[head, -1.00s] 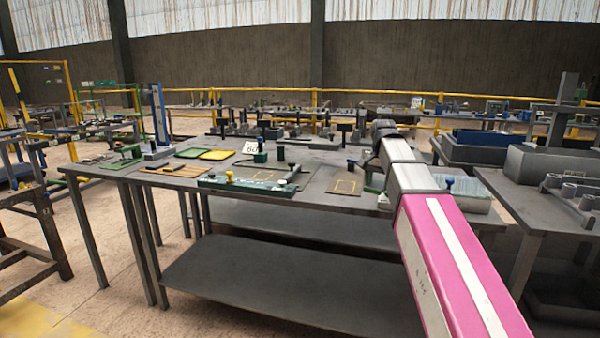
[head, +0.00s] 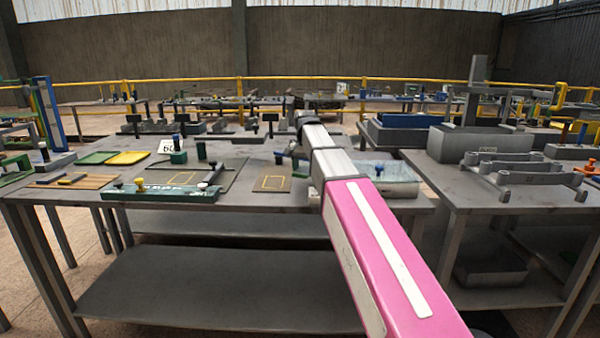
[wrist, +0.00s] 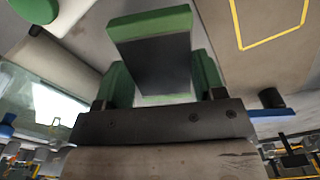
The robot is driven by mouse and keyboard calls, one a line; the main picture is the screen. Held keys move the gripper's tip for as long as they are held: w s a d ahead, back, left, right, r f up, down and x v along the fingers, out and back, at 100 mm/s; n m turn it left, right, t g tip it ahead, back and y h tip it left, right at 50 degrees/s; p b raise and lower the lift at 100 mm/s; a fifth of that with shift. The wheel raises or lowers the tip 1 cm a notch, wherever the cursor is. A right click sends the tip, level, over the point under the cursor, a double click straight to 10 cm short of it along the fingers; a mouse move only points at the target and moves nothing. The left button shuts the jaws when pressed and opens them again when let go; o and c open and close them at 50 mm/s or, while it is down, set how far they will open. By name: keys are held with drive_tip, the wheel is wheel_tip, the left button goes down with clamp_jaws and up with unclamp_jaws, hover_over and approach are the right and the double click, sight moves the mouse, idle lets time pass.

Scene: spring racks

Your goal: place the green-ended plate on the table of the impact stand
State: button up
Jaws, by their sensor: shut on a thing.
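The green-ended plate (wrist: 150,62) is a dark block with green ends, seen in the wrist view. My gripper (wrist: 163,85) is shut on it, with a finger on each side. In the head view my arm hides the gripper and the plate. I cannot tell for sure which fixture is the impact stand. A stand with a blue upright (head: 48,112) is at the far left of the head view. A grey stand with a tall column (head: 477,95) is at the back right.
The near bench (head: 260,198) carries a green fixture (head: 160,193), green and yellow trays (head: 127,158), a yellow-outlined plate (head: 275,180) and a clear box (head: 388,178). A right bench (head: 460,195) holds grey brackets (head: 515,170). A gap separates the benches.

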drive_tip(key=w+f, duration=0.1)
drive_tip(key=w, duration=0.1)
drive_tip(key=w+f, duration=0.1)
drive_tip(key=w, duration=0.2)
drive_tip(key=w+f, duration=0.2)
drive_tip(key=shift+w+d+f, duration=0.1)
drive_tip(key=shift+w+d, duration=0.15)
drive_tip(key=shift+d, duration=0.05)
drive_tip(key=shift+w+f, duration=0.25)
drive_tip(key=shift+f, duration=0.25)
drive_tip(key=o, duration=1.1)
drive_tip(key=shift+o, duration=0.2)
drive_tip(key=shift+r, duration=0.1)
